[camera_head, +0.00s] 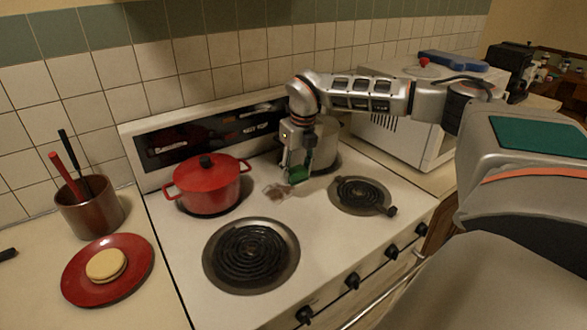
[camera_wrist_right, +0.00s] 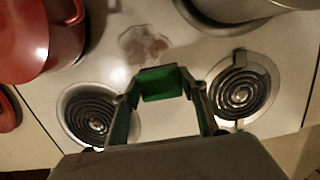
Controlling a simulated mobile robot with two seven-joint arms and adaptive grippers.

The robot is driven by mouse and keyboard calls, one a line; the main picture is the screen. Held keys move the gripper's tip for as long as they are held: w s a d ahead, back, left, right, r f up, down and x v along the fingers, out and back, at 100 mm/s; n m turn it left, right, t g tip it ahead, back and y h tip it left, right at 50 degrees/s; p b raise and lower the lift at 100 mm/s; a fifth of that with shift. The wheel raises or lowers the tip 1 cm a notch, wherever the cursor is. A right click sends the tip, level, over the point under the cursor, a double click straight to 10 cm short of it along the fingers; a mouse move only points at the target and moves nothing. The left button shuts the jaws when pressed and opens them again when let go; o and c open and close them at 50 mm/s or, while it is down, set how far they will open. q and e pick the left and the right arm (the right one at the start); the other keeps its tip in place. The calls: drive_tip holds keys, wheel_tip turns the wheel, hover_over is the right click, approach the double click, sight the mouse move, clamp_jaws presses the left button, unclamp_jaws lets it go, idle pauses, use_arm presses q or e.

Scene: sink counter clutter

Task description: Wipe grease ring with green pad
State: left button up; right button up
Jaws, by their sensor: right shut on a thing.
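The grease ring (camera_head: 277,192) is a brownish, patchy stain on the white stovetop, between the red pot and the right-hand burners. My right gripper (camera_head: 295,178) points down just right of the stain, shut on the green pad (camera_head: 300,174). I cannot tell whether the pad touches the stovetop. My left gripper is in neither view.
The red pot (camera_head: 207,185) stands left of the stain; a silver pot (camera_head: 322,145) stands close behind my right gripper. Bare coil burners (camera_head: 251,254) lie at the front left and right (camera_head: 360,195). A red plate (camera_head: 108,270) and utensil crock (camera_head: 90,207) stand left of the stove.

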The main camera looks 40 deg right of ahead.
hover_over(290, 200)
drive_tip(key=d, duration=0.2)
drive_tip(key=shift+s+f, duration=0.15)
drive_tip(key=shift+f, duration=1.1)
drive_tip(key=shift+s+f, duration=0.15)
drive_tip(key=shift+f, duration=1.1)
drive_tip(key=shift+f+b, duration=0.45)
drive_tip(key=shift+f, duration=0.55)
drive_tip(key=shift+w+d+r+p, duration=0.15)
drive_tip(key=shift+w+p, duration=0.35)
drive_tip(key=shift+w, duration=1.3)
drive_tip(key=shift+w+d+f, duration=0.1)
drive_tip(key=shift+w+d, duration=0.05)
drive_tip(key=shift+w, duration=0.75)
drive_tip(key=shift+w+d+f, duration=0.1)
drive_tip(key=shift+w, duration=0.75)
drive_tip(key=shift+w+d, duration=0.2)
drive_tip(key=shift+w, duration=1.55)
drive_tip(key=shift+a, duration=1)
drive_tip(key=shift+s+a+f, duration=0.1)
drive_tip(key=shift+s+a, duration=0.1)
drive_tip(key=shift+s, duration=1.75)
drive_tip(key=shift+s+a, duration=0.2)
drive_tip(key=shift+s, duration=1.7)
drive_tip(key=shift+s+a, duration=0.2)
drive_tip(key=shift+s, duration=1.2)
